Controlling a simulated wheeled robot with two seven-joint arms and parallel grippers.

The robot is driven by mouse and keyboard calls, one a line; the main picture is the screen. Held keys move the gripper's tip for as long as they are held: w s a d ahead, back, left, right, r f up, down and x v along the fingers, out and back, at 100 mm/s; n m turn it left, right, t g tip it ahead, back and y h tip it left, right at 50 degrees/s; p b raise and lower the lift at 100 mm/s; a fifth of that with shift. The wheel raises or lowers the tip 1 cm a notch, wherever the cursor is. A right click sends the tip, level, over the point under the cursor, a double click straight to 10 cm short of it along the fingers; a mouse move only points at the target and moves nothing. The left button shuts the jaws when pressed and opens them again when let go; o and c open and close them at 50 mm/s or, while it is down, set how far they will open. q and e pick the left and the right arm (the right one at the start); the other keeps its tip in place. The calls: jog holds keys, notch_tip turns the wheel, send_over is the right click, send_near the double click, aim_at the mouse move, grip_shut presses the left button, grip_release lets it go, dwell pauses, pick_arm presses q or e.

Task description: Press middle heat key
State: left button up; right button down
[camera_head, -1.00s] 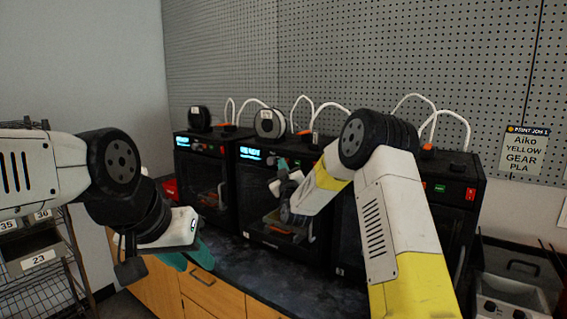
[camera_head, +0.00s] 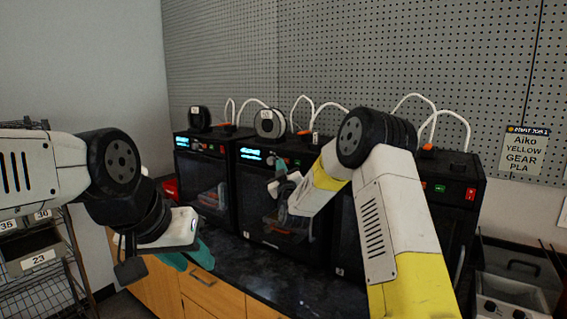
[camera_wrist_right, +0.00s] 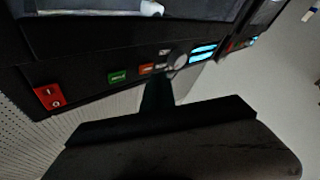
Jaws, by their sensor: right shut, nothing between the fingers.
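The middle printer (camera_head: 258,205) is a black box with a lit blue display (camera_head: 250,153) at the top of its front. My right gripper (camera_head: 281,167) is shut and empty, in front of its upper panel. In the right wrist view the dark fingers (camera_wrist_right: 157,88) point at the panel, just below an orange key (camera_wrist_right: 147,69). Beside it are a green key (camera_wrist_right: 117,77), a small pale key (camera_wrist_right: 165,52), a round knob (camera_wrist_right: 178,60) and the blue display (camera_wrist_right: 203,52). Contact is unclear. My left gripper (camera_head: 190,257) hangs over the counter's front edge, its opening unclear.
Similar printers stand to the left (camera_head: 194,165) and right (camera_head: 462,215); my right arm partly covers the right one. A red power switch (camera_wrist_right: 48,97) is at the panel's end. Filament spools (camera_head: 270,123) and white tubes are on top. A wire rack (camera_head: 45,285) stands left.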

jog(key=s+a, duration=0.2)
jog(key=s, duration=0.1)
jog(key=s+a, duration=0.1)
jog(key=shift+s+a, duration=0.25)
jog(key=shift+s, duration=0.15)
jog(key=shift+r, duration=0.15)
dwell(0.6)
jog(key=s+d+r+m+g+y, duration=0.1)
jog(key=s+d+r+g, duration=0.25)
jog(key=s, duration=0.35)
jog(key=s+d+r+m+g, duration=0.1)
jog(key=s+d+r+g, duration=0.1)
jog(key=s+d+g, duration=0.35)
jog(key=s+d+f+m+g, duration=0.2)
jog(key=s+d+f+g, duration=0.1)
jog(key=s, duration=1.3)
jog(key=s+d+f+m+g+h, duration=0.1)
jog(key=s+f, duration=0.4)
jog(key=s, duration=1)
jog(key=shift+s+d+m+g, duration=0.4)
jog(key=shift+d+m+g, duration=0.3)
jog(key=shift+d+g, duration=0.4)
